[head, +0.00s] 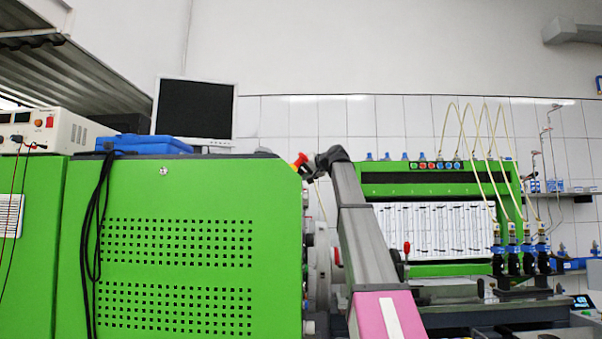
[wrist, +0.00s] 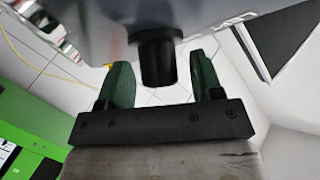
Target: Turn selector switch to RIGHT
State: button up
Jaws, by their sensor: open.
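In the wrist view, my gripper (wrist: 162,76) is open, with its two dark green fingers spread apart. A black cylindrical knob-like part (wrist: 158,62) juts from a grey surface (wrist: 110,22) at the top and shows between the fingers. A gap is visible on both sides of it, so neither finger appears to touch it. I cannot tell how deep it sits between them. I see no label or pointer mark on it, so I cannot confirm that it is the selector switch or read its position.
In the head view, a green perforated cabinet (head: 180,240) fills the left, with a monitor (head: 193,108) and blue case (head: 145,144) on top. A red-and-yellow button (head: 299,162) is at its right edge. The green test bench (head: 440,185) with looping hoses stands at right.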

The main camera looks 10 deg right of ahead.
jog(key=v, duration=1)
jog(key=shift+s+d, duration=0.2)
jog(key=shift+s, duration=0.05)
jog(key=shift+r, duration=0.1)
